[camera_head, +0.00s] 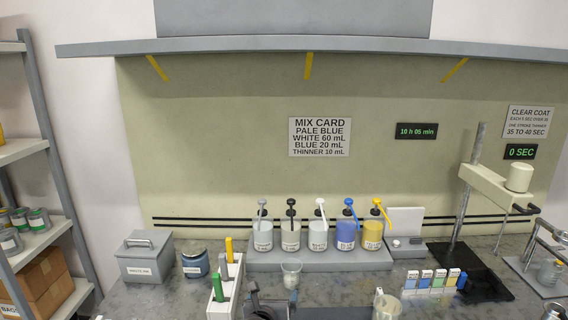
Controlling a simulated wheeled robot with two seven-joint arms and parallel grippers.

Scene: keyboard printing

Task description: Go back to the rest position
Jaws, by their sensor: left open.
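My left gripper (272,294) shows at the bottom edge, left of the middle, as dark parts with two fingers apart. It is open, and I see nothing held between the fingers. My right gripper is not in view.
A white holder (226,299) with coloured handles is left of my gripper. A pale cylinder (386,306) stands to the right. A stand (478,180) rises far right; a shelf (40,238) is at left.

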